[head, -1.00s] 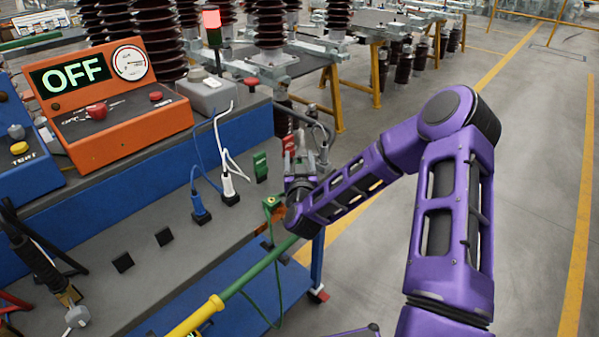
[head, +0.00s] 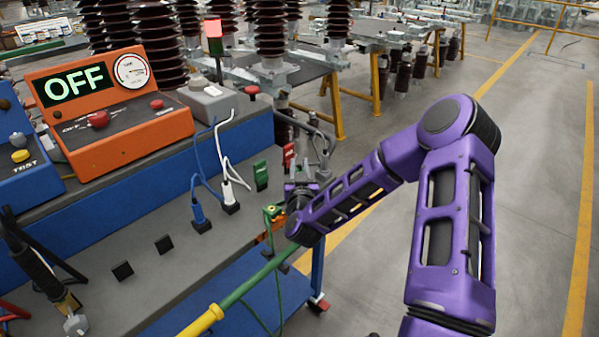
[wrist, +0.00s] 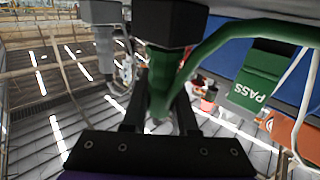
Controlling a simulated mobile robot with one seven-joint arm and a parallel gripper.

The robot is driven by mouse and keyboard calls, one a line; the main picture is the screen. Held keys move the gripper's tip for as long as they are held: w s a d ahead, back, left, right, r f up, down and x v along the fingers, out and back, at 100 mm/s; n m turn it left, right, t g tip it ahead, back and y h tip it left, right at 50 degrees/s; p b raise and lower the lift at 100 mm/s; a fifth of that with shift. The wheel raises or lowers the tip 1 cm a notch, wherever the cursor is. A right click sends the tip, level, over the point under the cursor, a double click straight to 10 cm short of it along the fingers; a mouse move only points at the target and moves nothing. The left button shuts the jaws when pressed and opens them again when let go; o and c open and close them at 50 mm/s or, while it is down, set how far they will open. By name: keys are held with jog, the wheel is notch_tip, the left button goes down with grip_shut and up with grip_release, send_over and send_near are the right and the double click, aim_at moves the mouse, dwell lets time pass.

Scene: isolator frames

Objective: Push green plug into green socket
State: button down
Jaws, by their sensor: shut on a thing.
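My gripper (wrist: 160,115) is shut on the green plug (wrist: 160,72), which stands between its dark fingers in the wrist view. The plug's end meets or nearly meets a dark block (wrist: 167,22) above it; I cannot tell whether it is seated. A thick green cable (wrist: 235,30) curves away to the upper right. In the head view my gripper (head: 300,178) is at the right end of the grey bench, its fingers mostly hidden by my wrist. A green and yellow piece (head: 272,212) shows beside my wrist. The green socket cannot be made out clearly.
Blue (head: 199,214) and white (head: 230,196) plugs stand in sockets left of my gripper. A green tag (head: 261,176) stands close by; it reads PASS in the wrist view (wrist: 258,80). An orange OFF console (head: 120,130) is farther left.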

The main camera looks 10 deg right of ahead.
notch_tip(320, 180, up, 10)
jog(key=p, duration=0.2)
dwell(0.3)
jog(key=shift+f, duration=0.1)
